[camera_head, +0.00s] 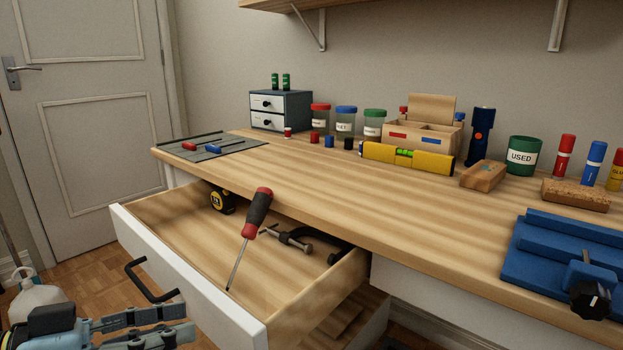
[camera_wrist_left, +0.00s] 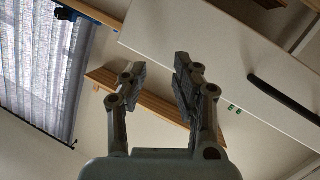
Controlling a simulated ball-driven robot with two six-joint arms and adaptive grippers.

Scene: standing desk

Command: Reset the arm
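My left gripper (camera_head: 188,322) is at the lower left of the head view, in front of the open drawer's white front and below its black handle (camera_head: 150,281). In the left wrist view its two fingers (camera_wrist_left: 158,68) stand apart with nothing between them. The white drawer front (camera_wrist_left: 235,60) and its black handle (camera_wrist_left: 284,103) show beyond the fingers at the upper right there. My right gripper shows in neither view.
The open drawer (camera_head: 190,275) holds a tape measure (camera_head: 221,201), a red-and-black screwdriver (camera_head: 257,214) leaning upright, and a clamp (camera_head: 290,239). The wooden desk (camera_head: 330,182) carries jars, a yellow level (camera_head: 407,158) and a blue vise (camera_head: 560,262). A whitish bottle (camera_head: 36,298) stands at the far left.

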